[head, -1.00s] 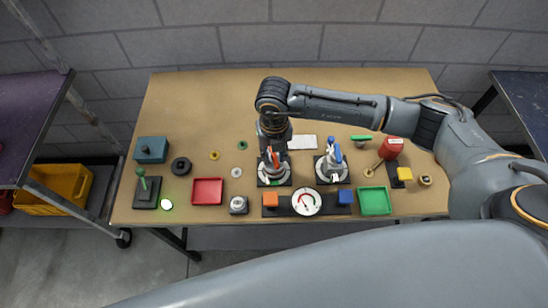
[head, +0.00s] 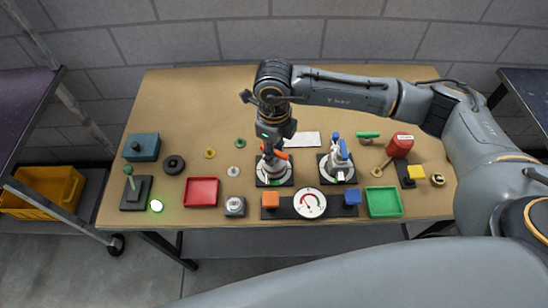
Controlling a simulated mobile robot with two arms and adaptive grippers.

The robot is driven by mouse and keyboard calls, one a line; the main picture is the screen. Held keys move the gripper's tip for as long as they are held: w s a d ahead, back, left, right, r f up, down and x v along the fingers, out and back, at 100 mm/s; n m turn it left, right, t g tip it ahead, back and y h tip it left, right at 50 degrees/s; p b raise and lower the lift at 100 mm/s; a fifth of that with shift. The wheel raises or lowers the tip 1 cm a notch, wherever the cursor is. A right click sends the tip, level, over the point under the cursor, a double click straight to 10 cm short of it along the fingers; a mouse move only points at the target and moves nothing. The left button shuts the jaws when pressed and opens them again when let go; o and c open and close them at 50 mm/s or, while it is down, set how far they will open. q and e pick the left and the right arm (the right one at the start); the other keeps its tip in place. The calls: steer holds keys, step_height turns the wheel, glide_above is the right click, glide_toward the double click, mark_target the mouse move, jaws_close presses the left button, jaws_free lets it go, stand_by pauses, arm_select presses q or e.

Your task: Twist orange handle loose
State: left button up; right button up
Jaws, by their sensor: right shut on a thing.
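The orange handle (head: 281,155) sits on a round white fixture with a dark square base (head: 262,183), near the middle of the table. My right gripper (head: 270,154) comes down over it from above and is shut on the handle; its fingers hide part of it. A similar fixture with a blue handle (head: 338,150) stands just to the right, apart from the gripper. My left gripper is not in view.
A red tray (head: 201,192) lies left and a green tray (head: 384,202) right. A red can (head: 399,146) stands at the right.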

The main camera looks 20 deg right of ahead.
steer(key=n+b, duration=0.1)
steer(key=n, duration=0.1)
steer(key=n+b, duration=0.2)
steer(key=shift+f, duration=0.3)
steer(key=n+b, duration=0.3)
steer(key=shift+r, duration=0.1)
steer(key=shift+n+b, duration=0.9)
steer(key=shift+b, duration=0.05)
steer(key=shift+n, duration=0.4)
steer(key=shift+r, duration=0.15)
steer(key=o, duration=0.8)
steer(key=shift+r, duration=0.1)
